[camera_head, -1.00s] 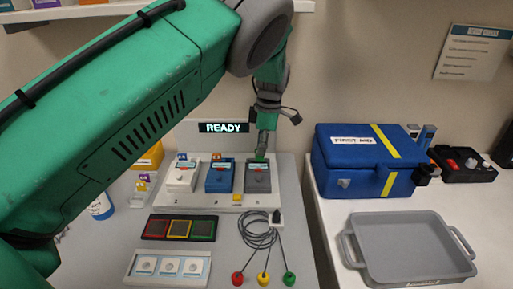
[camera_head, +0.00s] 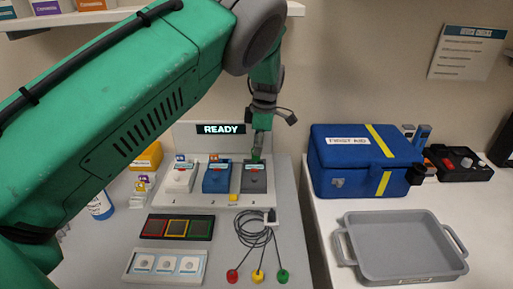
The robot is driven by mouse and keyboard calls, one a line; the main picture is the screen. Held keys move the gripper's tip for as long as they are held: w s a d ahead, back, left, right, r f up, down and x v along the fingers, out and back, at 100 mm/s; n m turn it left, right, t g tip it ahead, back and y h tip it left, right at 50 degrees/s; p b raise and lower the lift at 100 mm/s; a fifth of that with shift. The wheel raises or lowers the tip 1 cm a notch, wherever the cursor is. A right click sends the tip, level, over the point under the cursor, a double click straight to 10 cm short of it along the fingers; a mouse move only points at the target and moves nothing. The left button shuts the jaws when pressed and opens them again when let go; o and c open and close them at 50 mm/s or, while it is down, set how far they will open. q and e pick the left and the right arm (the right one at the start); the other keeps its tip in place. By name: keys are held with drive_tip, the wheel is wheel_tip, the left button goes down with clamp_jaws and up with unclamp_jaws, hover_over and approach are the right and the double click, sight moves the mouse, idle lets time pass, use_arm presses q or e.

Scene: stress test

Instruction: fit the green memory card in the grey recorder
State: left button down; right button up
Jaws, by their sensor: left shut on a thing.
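The grey recorder (camera_head: 254,180) stands at the right end of a white board (camera_head: 222,200), beside a blue recorder (camera_head: 217,180) and a white one (camera_head: 181,180). My left gripper (camera_head: 257,152) points down at the grey recorder's top edge. It is shut on the green memory card (camera_head: 256,158), of which only a small green bit shows at the recorder's top. I cannot tell how deep the card sits in the slot. My right gripper is not in view.
A sign reading READY (camera_head: 221,129) stands behind the recorders. A coiled cable (camera_head: 254,229) with coloured plugs and a tri-colour holder (camera_head: 178,227) lie in front. A blue first aid box (camera_head: 352,160) and grey tray (camera_head: 401,247) stand on the right table.

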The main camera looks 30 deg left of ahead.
use_arm(q)
drive_tip(key=shift+a, duration=0.15)
drive_tip(key=shift+a+f, duration=0.25)
drive_tip(key=shift+a, duration=1)
drive_tip(key=shift+s+a, duration=0.1)
drive_tip(key=shift+a, duration=0.25)
drive_tip(key=shift+d+r+p, duration=0.2)
drive_tip(key=shift+d+p, duration=0.15)
drive_tip(key=shift+d, duration=0.25)
drive_tip(key=shift+a, duration=0.5)
drive_tip(key=shift+a+f, duration=0.25)
drive_tip(key=shift+a, duration=0.3)
drive_tip(key=shift+d+r, duration=0.25)
drive_tip(key=shift+d, duration=0.65)
drive_tip(key=shift+a+f+p, duration=0.15)
drive_tip(key=shift+a+p, duration=0.05)
drive_tip(key=shift+p, duration=0.2)
drive_tip(key=shift+d, duration=0.75)
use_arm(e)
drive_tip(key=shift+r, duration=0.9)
